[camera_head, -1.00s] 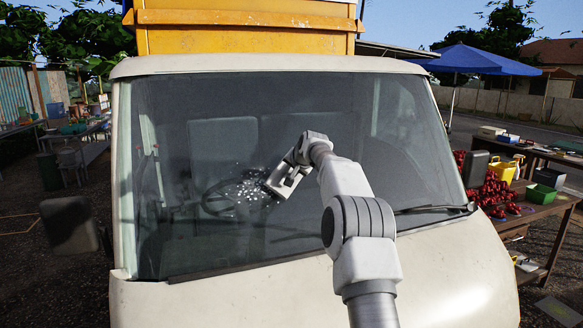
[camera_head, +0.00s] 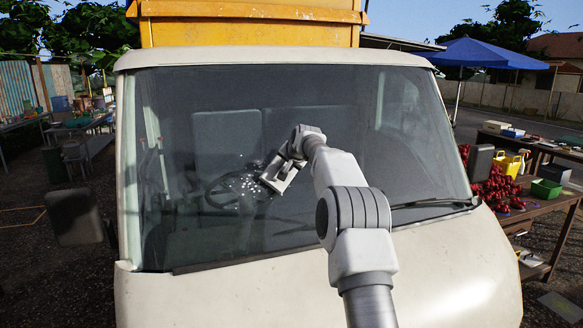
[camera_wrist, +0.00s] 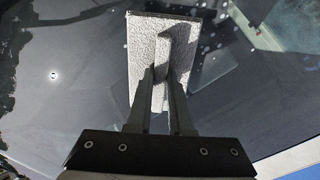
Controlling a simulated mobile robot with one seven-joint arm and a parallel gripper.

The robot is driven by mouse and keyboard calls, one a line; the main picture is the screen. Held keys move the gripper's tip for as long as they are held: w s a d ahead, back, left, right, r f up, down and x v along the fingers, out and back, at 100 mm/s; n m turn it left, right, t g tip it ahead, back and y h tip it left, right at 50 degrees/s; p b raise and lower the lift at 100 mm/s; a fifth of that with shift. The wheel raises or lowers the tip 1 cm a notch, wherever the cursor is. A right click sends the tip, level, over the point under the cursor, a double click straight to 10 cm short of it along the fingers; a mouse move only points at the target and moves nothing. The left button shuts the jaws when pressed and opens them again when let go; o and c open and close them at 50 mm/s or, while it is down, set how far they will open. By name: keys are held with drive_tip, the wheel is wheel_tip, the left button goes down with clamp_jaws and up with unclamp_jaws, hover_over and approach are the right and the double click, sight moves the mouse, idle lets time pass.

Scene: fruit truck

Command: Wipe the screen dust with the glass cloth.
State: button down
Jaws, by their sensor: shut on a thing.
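The truck's windscreen (camera_head: 320,110) is dark glass and spans the middle of the head view. A patch of pale dust specks (camera_head: 233,190) lies on it left of centre. In the wrist view, dust specks (camera_wrist: 222,22) show at the upper right, beside the cloth. My gripper (camera_wrist: 163,80) is shut on the glass cloth (camera_wrist: 150,45), a light grey, textured, roughly rectangular piece. In the head view my gripper (camera_head: 277,178) is at the right edge of the dust patch. The cloth appears to lie against the glass, but contact is hard to tell. The glass under the cloth is hidden.
A wiper (camera_head: 435,203) lies along the lower right of the windscreen. A side mirror (camera_head: 73,217) stands out at the left. A wooden table (camera_head: 540,210) with red fruit (camera_head: 495,190) stands right of the truck.

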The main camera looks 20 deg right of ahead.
sight(292, 172)
drive_tip(key=shift+w+a+f+p, duration=0.1)
drive_tip(key=shift+a+p, duration=0.05)
drive_tip(key=shift+a, duration=1.7)
drive_tip(key=shift+w+a+f+p, duration=0.1)
drive_tip(key=shift+w+a, duration=0.05)
drive_tip(key=shift+a, duration=1.65)
drive_tip(key=shift+w+a+p, duration=0.1)
drive_tip(key=shift+a+p, duration=0.05)
drive_tip(key=shift+a, duration=1.7)
drive_tip(key=shift+w+a+f, duration=0.1)
drive_tip(key=shift+w+a, duration=0.05)
drive_tip(key=shift+a, duration=1.2)
drive_tip(key=shift+w+a+f, duration=0.1)
drive_tip(key=shift+w+a, duration=0.05)
drive_tip(key=shift+a, duration=1.15)
drive_tip(key=shift+w+d+f, duration=0.1)
drive_tip(key=shift+d, duration=1.6)
drive_tip(key=shift+w+d+f, duration=0.1)
drive_tip(key=shift+d, duration=1.6)
drive_tip(key=shift+s+d, duration=0.1)
drive_tip(key=shift+d, duration=6.05)
drive_tip(key=shift+s+f+b, duration=0.25)
drive_tip(key=shift+f+b, duration=0.4)
drive_tip(key=shift+b, duration=0.25)
drive_tip(key=s+f+b, duration=0.1)
drive_tip(key=f+b, duration=0.1)
drive_tip(key=b, duration=0.3)
drive_tip(key=shift+s, duration=0.4)
drive_tip(key=shift+a, duration=0.1)
